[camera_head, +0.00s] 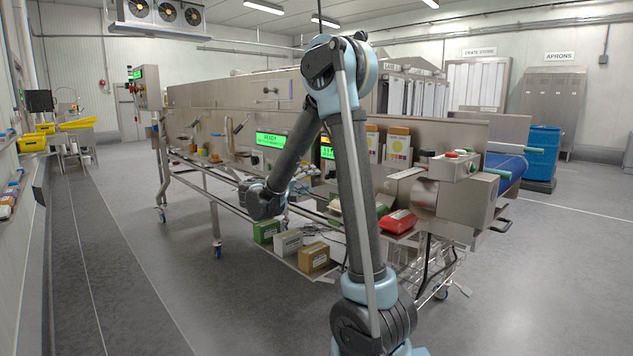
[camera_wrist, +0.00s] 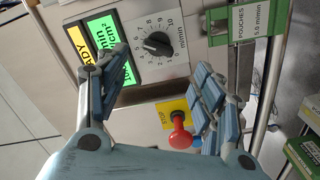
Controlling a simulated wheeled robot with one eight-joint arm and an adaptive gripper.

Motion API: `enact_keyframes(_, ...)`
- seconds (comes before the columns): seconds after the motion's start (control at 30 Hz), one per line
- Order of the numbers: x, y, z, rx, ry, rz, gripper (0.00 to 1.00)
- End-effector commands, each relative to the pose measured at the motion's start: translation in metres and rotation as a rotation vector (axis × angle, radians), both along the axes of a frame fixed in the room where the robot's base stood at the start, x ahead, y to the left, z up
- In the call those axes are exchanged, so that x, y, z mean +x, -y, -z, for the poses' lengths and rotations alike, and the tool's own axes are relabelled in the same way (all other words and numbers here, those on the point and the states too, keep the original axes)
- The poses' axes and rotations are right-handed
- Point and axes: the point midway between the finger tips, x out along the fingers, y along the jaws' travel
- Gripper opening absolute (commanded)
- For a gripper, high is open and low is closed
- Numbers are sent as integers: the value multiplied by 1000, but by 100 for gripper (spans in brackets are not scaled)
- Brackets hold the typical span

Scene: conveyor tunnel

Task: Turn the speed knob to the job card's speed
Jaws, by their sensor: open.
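The black speed knob (camera_wrist: 157,43) sits in the middle of a numbered white m/min dial (camera_wrist: 160,65) on a steel panel. Its pointer setting is too small to read surely. My gripper (camera_wrist: 160,85) is open and empty. Its fingers stand either side of the space below the knob in the wrist view, apart from it. A green-edged card (camera_wrist: 262,22) at the upper right reads "POUCHES 5.0 m/min". Green and yellow displays (camera_wrist: 106,38) lie left of the dial. In the head view my forearm reaches the machine's front, and the knob is not distinguishable there.
A red stop button (camera_wrist: 180,138) on a yellow plate sticks out near my right fingers. In the head view, several boxes (camera_head: 314,257) stand on a low shelf under the machine, with a red packet (camera_head: 398,221) nearby. The floor at left (camera_head: 150,300) is clear.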

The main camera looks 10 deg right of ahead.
Motion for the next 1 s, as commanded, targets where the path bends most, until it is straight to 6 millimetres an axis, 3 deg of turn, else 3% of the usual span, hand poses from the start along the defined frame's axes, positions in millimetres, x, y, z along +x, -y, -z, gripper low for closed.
enact_keyframes(0.2,-13,-19,0,0,0,-1,62)
enact_keyframes(0.6,-16,-23,0,0,0,1,62)
enact_keyframes(0.73,-17,-23,0,-10,-14,1,34)
enact_keyframes(1.0,-25,-34,-1,-207,-284,-2,32)
